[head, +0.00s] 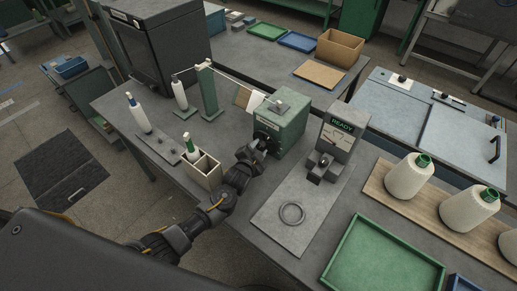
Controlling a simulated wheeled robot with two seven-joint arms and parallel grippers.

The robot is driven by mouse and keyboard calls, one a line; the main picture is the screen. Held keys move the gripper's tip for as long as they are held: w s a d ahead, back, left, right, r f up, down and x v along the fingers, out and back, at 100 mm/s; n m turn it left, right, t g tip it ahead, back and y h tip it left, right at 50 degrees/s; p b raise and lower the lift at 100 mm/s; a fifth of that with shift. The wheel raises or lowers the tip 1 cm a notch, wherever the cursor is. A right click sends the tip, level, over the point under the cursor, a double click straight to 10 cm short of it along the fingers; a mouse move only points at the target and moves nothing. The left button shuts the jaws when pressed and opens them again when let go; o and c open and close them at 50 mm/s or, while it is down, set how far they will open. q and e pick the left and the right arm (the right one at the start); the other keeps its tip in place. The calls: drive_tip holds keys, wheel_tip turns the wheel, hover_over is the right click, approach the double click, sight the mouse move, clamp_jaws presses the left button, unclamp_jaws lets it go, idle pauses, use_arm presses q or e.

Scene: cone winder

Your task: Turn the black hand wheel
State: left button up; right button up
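The green winder housing (282,126) stands on the grey bench, a little right of the view's middle. A dark round part, which looks like the black hand wheel (263,136), shows on its front face, mostly hidden behind my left gripper. My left arm comes in from the lower left, and my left gripper (257,148) is right at that front face, at the wheel. The fingers are small, dark and overlap the wheel, so I cannot tell whether they are open, shut or touching it. My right gripper is not in view.
A box (338,135) reading READY stands to the right, behind a grey plate with a ring (292,213). A divided wooden box (203,170) stands close left of my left arm. A green post (208,90) is behind. A green tray (385,255) and yarn cones (408,178) lie right.

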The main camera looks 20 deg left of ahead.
use_arm(q)
drive_tip(key=c, duration=0.3)
drive_tip(key=shift+a+r+n+g+p, duration=0.1)
drive_tip(key=shift+r+n+g+p, duration=0.2)
drive_tip(key=shift+n+p, duration=0.25)
drive_tip(key=shift+f+n+g+h+p, duration=0.1)
drive_tip(key=shift+n+g+h+p, duration=0.2)
drive_tip(key=shift+n+h+p, duration=0.35)
drive_tip(key=shift+f+n+h, duration=0.1)
drive_tip(key=shift+n+h, duration=0.25)
drive_tip(key=shift+n, duration=0.25)
drive_tip(key=shift+c, duration=0.2)
drive_tip(key=o, duration=1)
